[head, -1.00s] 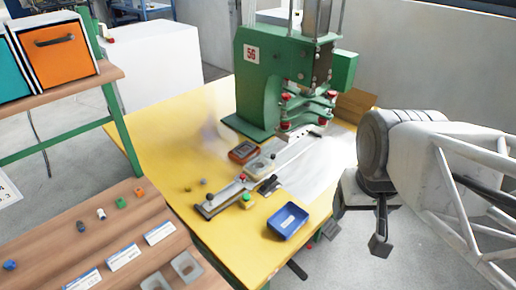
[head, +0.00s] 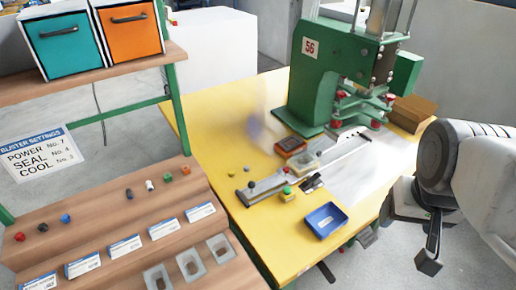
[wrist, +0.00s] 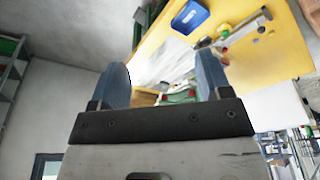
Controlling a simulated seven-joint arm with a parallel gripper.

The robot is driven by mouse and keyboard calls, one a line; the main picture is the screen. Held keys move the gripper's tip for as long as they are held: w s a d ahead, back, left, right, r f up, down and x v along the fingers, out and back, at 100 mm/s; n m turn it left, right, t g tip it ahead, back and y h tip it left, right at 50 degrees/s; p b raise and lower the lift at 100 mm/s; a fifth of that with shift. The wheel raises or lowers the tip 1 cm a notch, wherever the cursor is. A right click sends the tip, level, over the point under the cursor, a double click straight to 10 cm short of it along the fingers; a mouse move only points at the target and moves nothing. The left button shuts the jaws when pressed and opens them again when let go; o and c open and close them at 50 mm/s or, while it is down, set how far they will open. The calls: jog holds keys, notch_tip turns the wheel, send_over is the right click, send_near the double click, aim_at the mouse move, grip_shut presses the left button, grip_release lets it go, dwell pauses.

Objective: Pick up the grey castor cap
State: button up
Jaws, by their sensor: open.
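A small round grey piece (head: 247,169), which looks like the grey castor cap, lies on the yellow table left of the metal rail. A similar olive-brown piece (head: 231,174) lies just left of it. Both are tiny, so details are unclear. My gripper (wrist: 163,84) is open and empty, its two blue-grey fingers wide apart in the wrist view. In the head view my arm is at the far right, off the table's right side and well away from the grey piece. The wrist view looks across the table at a tilt.
A green press (head: 310,85) stands at the back of the yellow table (head: 205,125). A blue tray (head: 326,220) and a green button box (head: 287,195) sit near the rail (head: 310,168). A wooden stepped shelf (head: 105,215) at left holds several small coloured parts and label cards.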

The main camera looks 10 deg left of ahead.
jog(key=shift+c, duration=1.1)
jog(key=w+a+f+n, duration=0.2)
jog(key=w+a, duration=0.3)
jog(key=w, duration=0.4)
jog(key=w+a+f+n+g, duration=0.15)
jog(key=w+a, duration=0.35)
jog(key=w, duration=0.5)
jog(key=w+a+f+n, duration=0.1)
jog(key=w+a+n, duration=0.3)
jog(key=w, duration=0.5)
jog(key=w+a+f+n, duration=0.1)
jog(key=w+a+f, duration=0.4)
jog(key=a+f, duration=0.3)
jog(key=w+a+f+n, duration=0.2)
jog(key=w+a+f, duration=0.4)
jog(key=a+f, duration=0.2)
jog(key=w+a+f+n, duration=0.2)
jog(key=w+a+f, duration=0.3)
jog(key=a+f, duration=0.3)
jog(key=shift+w+a+f+g, duration=0.1)
jog(key=shift+a+g, duration=0.1)
jog(key=shift+a, duration=0.45)
jog(key=shift+w+a+g, duration=0.1)
jog(key=shift+a+g, duration=0.05)
jog(key=shift+a, duration=0.5)
jog(key=shift+a+f, duration=0.35)
